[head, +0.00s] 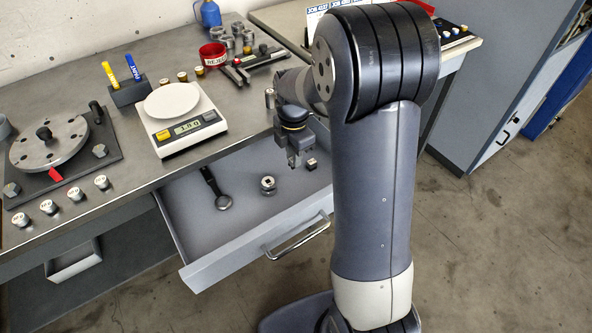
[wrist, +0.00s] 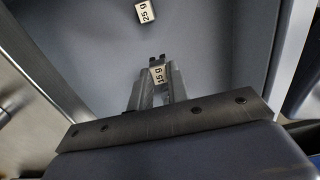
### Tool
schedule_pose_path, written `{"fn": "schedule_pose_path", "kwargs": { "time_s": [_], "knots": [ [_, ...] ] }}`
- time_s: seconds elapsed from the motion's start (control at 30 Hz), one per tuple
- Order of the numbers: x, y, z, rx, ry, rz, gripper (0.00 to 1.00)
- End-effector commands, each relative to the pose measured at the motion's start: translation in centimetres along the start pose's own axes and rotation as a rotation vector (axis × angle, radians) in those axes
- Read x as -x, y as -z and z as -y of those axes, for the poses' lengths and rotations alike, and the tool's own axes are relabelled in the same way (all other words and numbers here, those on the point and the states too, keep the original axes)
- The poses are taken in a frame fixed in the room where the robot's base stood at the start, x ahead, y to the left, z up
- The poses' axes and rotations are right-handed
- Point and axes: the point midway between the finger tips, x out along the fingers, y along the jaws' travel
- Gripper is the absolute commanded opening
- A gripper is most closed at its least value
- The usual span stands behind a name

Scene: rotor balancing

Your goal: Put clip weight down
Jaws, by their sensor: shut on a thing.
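My gripper (head: 293,163) points down over the open drawer in the head view. In the wrist view its fingers (wrist: 157,88) are shut on a small metal clip weight marked 15 g (wrist: 158,75). The held weight is too small to make out in the head view. Another clip weight, marked 25 g (wrist: 145,12), lies on the drawer floor beyond the fingertips. A small dark-sided block (head: 311,164) in the drawer, right of my gripper, appears to be that weight. I cannot tell whether the held weight touches the drawer floor.
The grey drawer (head: 198,236) also holds a black-handled tool (head: 216,187) and a metal socket-like piece (head: 268,184). Drawer floor between items is bare.

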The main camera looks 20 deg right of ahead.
Motion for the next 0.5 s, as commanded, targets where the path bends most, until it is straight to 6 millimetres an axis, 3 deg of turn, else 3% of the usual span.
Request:
{"fn": "schedule_pose_path", "kwargs": {
  "time_s": [0.4,0.5],
  "knots": [
    [-4.6,0.0,0.0,-0.001,0.001,0.000,0.00],
    [-4.9,0.0,0.0,-0.001,-0.001,0.000,0.00]
  ]
}}
